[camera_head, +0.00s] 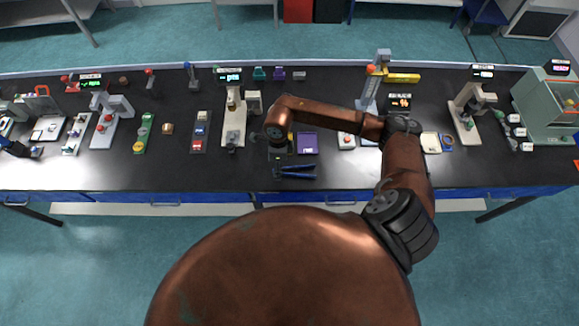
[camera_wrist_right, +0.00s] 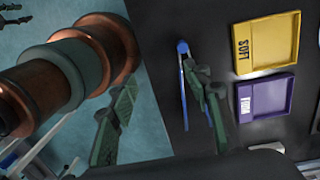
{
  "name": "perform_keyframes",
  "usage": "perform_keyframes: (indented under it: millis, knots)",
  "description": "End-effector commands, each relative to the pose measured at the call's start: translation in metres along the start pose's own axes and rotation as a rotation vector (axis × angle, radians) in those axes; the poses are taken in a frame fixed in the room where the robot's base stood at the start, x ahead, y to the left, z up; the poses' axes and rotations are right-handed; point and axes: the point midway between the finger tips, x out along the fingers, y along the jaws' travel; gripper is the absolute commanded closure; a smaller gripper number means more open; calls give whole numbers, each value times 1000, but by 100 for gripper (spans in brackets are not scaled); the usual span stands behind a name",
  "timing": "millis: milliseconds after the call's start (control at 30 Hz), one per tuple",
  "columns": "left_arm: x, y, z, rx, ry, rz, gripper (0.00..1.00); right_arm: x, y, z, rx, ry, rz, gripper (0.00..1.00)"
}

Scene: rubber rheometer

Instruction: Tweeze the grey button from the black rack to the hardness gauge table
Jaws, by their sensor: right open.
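A black rack (camera_head: 200,131) stands left of centre in the head view. It carries a grey button (camera_head: 202,116) at its far end, with blue and red ones nearer. To its right is a gauge with a "pts" display and a pale base, probably the hardness gauge (camera_head: 233,137). Blue tweezers (camera_head: 296,171) lie near the table's front edge; they also show in the wrist view (camera_wrist_right: 183,60), partly hidden by one finger. My right gripper (camera_head: 278,152) is open and empty just above and left of the tweezers; its green fingers are apart in the wrist view (camera_wrist_right: 160,75). My left gripper is not in view.
A purple tray (camera_head: 307,143) lies right of my right gripper; the wrist view shows a yellow tray (camera_wrist_right: 297,40) beside it. A green rack (camera_head: 144,133) and other instruments line the table.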

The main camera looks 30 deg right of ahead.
Motion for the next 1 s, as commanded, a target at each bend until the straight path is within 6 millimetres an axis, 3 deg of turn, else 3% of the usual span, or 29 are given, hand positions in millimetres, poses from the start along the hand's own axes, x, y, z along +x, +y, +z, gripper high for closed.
perform_keyframes:
  millis: [100, 233, 667, 1000]
  knots:
    - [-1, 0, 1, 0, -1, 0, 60, -6, -21, -25, -3, 96, -52, 55]
    - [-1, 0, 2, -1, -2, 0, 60, -8, -30, -36, -3, 142, -74, 55]
    - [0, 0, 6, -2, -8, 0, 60, -7, -30, -38, -1, 145, -75, 55]
    - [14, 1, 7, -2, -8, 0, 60, 22, -31, -42, 0, 144, -72, 55]
